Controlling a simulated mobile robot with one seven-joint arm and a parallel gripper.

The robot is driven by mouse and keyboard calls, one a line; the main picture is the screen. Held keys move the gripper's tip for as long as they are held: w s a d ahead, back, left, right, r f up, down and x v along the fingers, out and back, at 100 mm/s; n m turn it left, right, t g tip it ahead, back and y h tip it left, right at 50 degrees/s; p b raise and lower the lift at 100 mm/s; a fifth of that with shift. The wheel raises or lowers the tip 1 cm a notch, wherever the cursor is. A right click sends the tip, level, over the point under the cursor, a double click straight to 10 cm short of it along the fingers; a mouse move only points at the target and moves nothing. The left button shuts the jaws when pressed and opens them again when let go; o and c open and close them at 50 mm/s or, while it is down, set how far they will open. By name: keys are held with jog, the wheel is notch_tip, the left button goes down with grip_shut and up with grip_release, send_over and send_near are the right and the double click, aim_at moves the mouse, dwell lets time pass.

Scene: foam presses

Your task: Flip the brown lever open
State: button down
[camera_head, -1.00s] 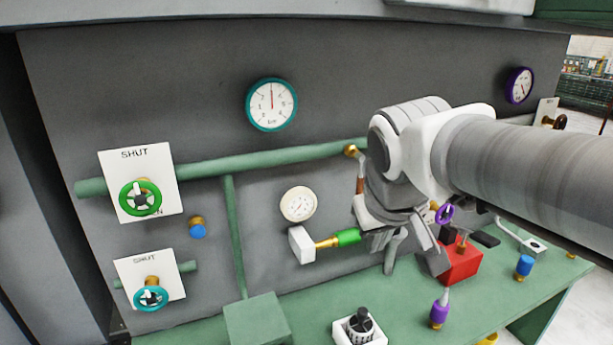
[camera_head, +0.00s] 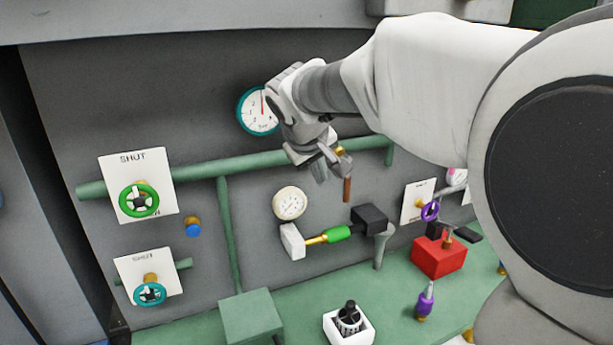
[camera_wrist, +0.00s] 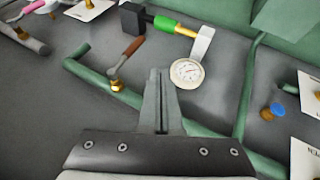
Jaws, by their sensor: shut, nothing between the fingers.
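The brown lever (camera_head: 347,188) hangs down from a brass pivot (camera_head: 341,151) on the green horizontal pipe (camera_head: 255,163). In the wrist view the brown lever (camera_wrist: 133,47) lies left of my fingers, with its brass pivot (camera_wrist: 117,85) nearer to me. My gripper (camera_head: 325,168) is just left of the lever's upper end in the head view, close to the pipe. In the wrist view my gripper (camera_wrist: 158,73) has its two fingers together with nothing between them, and a gap shows between them and the lever. My gripper partly covers the pipe near the pivot in the head view.
A cream gauge (camera_head: 290,203) and a green-handled valve (camera_head: 337,233) sit below the pipe. A teal gauge (camera_head: 258,111) is behind my wrist. A red box (camera_head: 438,257) and a white block with a black knob (camera_head: 349,325) stand on the green bench. My arm covers the right side.

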aim_at(347, 182)
jog(key=w+d+f+p, duration=0.3)
jog(key=w+d+f, duration=0.2)
jog(key=w+f, duration=0.2)
jog(key=shift+w+d+f, duration=0.25)
jog(key=shift+d+f, duration=0.15)
jog(key=shift+f, duration=0.1)
jog(key=shift+f+b, duration=0.15)
jog(key=shift+b, duration=0.2)
jog(key=shift+d+b, duration=0.1)
jog(key=shift+b, duration=0.55)
